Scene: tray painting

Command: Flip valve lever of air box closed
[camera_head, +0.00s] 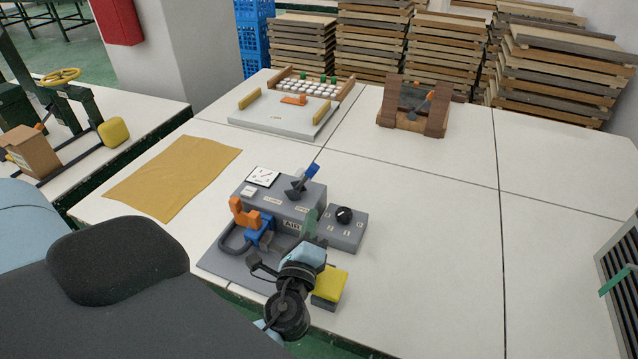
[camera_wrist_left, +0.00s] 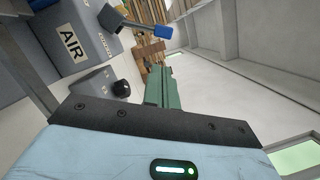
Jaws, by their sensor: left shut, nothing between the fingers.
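The grey air box (camera_head: 283,206) with its AIR label stands on the white table in the head view. It also shows at the upper left of the left wrist view (camera_wrist_left: 40,45). Its valve lever (camera_head: 312,171) has a blue tip and rises from a dark mount on the box top, slanting up to the right. In the left wrist view, the blue-tipped lever (camera_wrist_left: 163,32) lies beyond the fingers. My left gripper (camera_head: 311,216) has green fingers, shut and empty, in front of the box's right end and below the lever; these fingers show in the wrist view (camera_wrist_left: 158,72). My right gripper is out of view.
A grey knob box (camera_head: 346,236) sits right of the air box. A yellow-topped block (camera_head: 331,282) is beside my wrist. An orange part (camera_head: 243,212) and blue fitting (camera_head: 258,231) are at the box's left front.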

